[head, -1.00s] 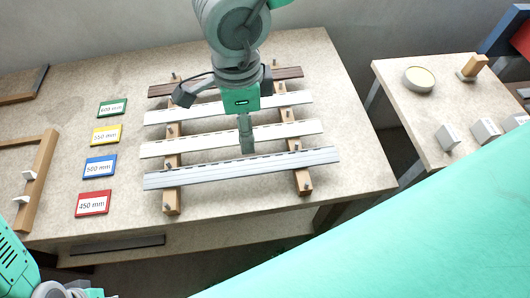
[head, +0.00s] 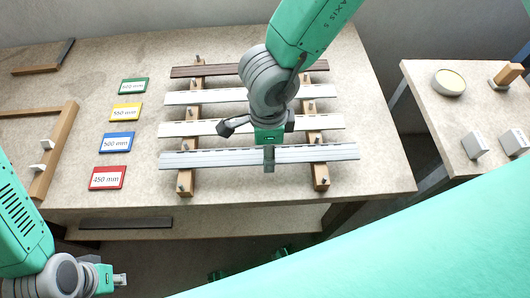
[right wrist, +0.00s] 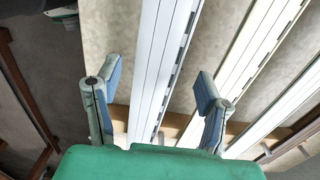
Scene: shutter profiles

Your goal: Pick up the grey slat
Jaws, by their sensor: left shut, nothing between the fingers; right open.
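The grey slat (head: 320,153) is the front one of several slats lying across two wooden bars. My right gripper (head: 268,160) is pointed down over its middle, in front of part of it. In the right wrist view the grey slat (right wrist: 152,75) passes between the two spread fingers of the right gripper (right wrist: 155,108), one finger to each side. I cannot tell whether either finger touches it. My left gripper (head: 120,280) is shut and empty at the lower left, in front of the table and away from the slats.
Two cream-white slats (head: 185,128) and a brown slat (head: 310,66) lie behind, held between pegs on the bars (head: 186,180). Coloured length cards, such as the red card (head: 108,178), lie left. A wooden frame (head: 55,150) stands further left. A side table (head: 425,95) is at right.

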